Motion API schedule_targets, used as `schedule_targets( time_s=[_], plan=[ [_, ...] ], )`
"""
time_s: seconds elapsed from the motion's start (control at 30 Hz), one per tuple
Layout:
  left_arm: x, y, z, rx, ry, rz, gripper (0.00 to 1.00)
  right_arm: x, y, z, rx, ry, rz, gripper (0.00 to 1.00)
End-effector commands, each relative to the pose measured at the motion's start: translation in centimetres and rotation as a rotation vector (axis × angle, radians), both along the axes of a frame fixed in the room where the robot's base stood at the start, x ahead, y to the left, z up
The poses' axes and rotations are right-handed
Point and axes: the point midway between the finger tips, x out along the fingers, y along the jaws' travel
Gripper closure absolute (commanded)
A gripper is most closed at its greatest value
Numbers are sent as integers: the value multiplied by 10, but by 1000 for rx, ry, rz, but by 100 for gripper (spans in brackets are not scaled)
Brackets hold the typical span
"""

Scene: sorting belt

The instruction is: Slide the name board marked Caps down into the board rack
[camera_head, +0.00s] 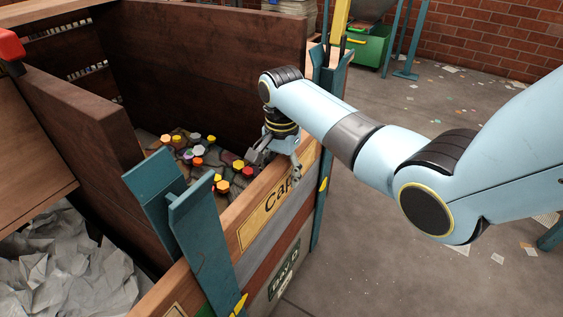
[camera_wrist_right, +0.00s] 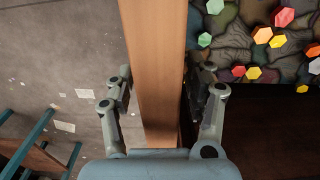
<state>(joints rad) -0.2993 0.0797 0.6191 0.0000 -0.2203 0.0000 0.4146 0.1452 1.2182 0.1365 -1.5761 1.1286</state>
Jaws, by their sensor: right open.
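The name board marked Caps (camera_head: 243,232) is a light wooden board with a yellow label. It lies along the top of the front wall, between the teal posts of the board rack (camera_head: 206,240). Its long top edge shows in the right wrist view (camera_wrist_right: 155,45). My right gripper (camera_head: 279,161) is at the board's top edge, toward the far post. In the right wrist view my open gripper (camera_wrist_right: 160,88) has one finger on each side of the board. Whether the fingers touch it is unclear. My left gripper is out of view.
Behind the board is a bay with colored caps (camera_head: 196,150) on dark lumpy material. Tall dark brown walls (camera_head: 215,65) enclose it. Crumpled white paper (camera_head: 65,265) fills the neighboring bay. A green bin (camera_head: 370,48) stands at the back. The floor on the right is open, with scattered scraps.

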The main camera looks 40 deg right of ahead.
Motion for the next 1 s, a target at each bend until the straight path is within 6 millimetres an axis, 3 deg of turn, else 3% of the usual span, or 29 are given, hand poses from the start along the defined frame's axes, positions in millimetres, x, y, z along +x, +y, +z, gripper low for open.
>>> schedule_targets(
  time_s=[0.13, 0.43, 0.83, 1.0],
  plan=[
    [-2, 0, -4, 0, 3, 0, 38, 0, 0, -10, 0, -1, 1, 46],
    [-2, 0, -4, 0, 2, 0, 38, 0, 0, -11, -1, -1, 1, 47],
    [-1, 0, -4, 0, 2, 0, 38, 0, 0, -11, -1, -1, 1, 100],
    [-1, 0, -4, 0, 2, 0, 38, 0, 0, -11, -1, -1, 1, 100]
  ],
)
